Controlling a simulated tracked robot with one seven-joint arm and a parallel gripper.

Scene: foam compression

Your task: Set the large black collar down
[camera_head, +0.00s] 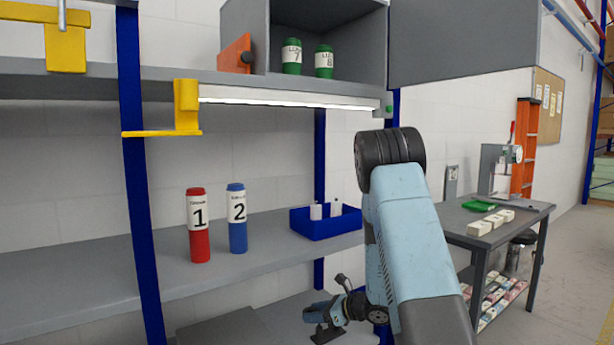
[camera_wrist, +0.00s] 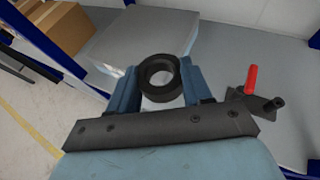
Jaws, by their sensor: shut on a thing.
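The large black collar (camera_wrist: 144,80) is a thick dark ring with an open centre. In the wrist view it sits between the two blue fingers of my gripper (camera_wrist: 161,82), which are shut on it from both sides. A pale grey slab (camera_wrist: 140,42) shows beyond and below the collar. I cannot tell whether the collar touches a surface. In the camera_head view my gripper (camera_head: 318,311) is low, near the bottom of the shelving, partly hidden by my arm. I cannot make out the collar clearly there.
A red-handled dark tool (camera_wrist: 251,81) is right of my gripper. A cardboard box (camera_wrist: 55,28) is at the upper left. Above my gripper, a shelf holds a red canister (camera_head: 198,225), a blue canister (camera_head: 237,218) and a blue bin (camera_head: 325,226). A blue post (camera_head: 135,170) stands left.

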